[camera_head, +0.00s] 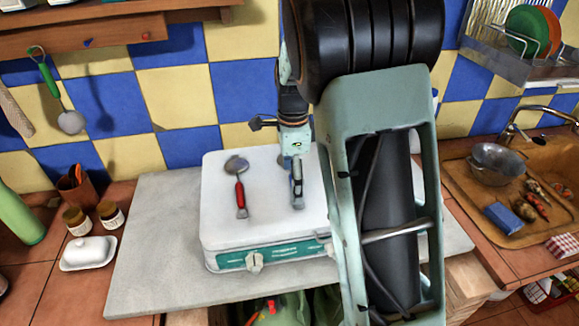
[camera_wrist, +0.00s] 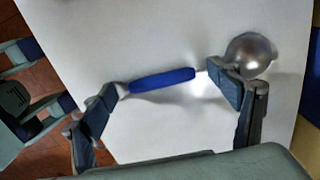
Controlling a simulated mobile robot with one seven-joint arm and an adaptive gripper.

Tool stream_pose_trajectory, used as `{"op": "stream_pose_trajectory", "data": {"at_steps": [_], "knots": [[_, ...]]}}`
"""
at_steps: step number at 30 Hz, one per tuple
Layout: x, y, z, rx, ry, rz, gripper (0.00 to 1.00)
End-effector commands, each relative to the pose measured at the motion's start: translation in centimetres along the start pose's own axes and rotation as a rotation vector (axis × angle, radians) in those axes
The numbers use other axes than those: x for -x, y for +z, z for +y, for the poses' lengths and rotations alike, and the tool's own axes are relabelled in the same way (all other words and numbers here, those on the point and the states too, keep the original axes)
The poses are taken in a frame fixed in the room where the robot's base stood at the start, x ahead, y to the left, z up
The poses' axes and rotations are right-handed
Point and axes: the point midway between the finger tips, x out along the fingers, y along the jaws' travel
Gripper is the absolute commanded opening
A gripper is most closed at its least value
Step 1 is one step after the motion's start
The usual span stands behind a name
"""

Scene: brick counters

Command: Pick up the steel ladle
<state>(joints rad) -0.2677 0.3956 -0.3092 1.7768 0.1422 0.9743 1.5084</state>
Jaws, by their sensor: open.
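A steel ladle with a blue handle (camera_wrist: 162,80) lies on the white surface in the wrist view. Its round, shiny bowl (camera_wrist: 250,52) is at the upper right, partly covered by a finger. My gripper (camera_wrist: 168,82) is open and empty. Its fingers are spread along the ladle's length, one near the handle's end and one near the bowl. Whether they touch the ladle is not clear. In the head view my gripper (camera_head: 297,190) points down over the white stove top, and mostly hides this ladle.
A red-handled utensil (camera_head: 240,187) lies on the white stove top (camera_head: 222,222), left of my gripper. A green-handled ladle (camera_head: 58,92) hangs on the tiled wall. Jars (camera_head: 110,214) and a white butter dish (camera_head: 88,253) stand at left; a sink with a pot (camera_head: 495,162) is at right.

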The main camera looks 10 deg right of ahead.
Motion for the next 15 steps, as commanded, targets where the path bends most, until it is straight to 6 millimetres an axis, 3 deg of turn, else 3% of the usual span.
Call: {"op": "stream_pose_trajectory", "data": {"at_steps": [6, 15], "knots": [[-0.04, 0.0, -0.02, 0.0, -0.001, 0.0, 0.8], [-0.12, 0.0, 0.06, 0.0, 0.002, 0.0, 0.47]]}}
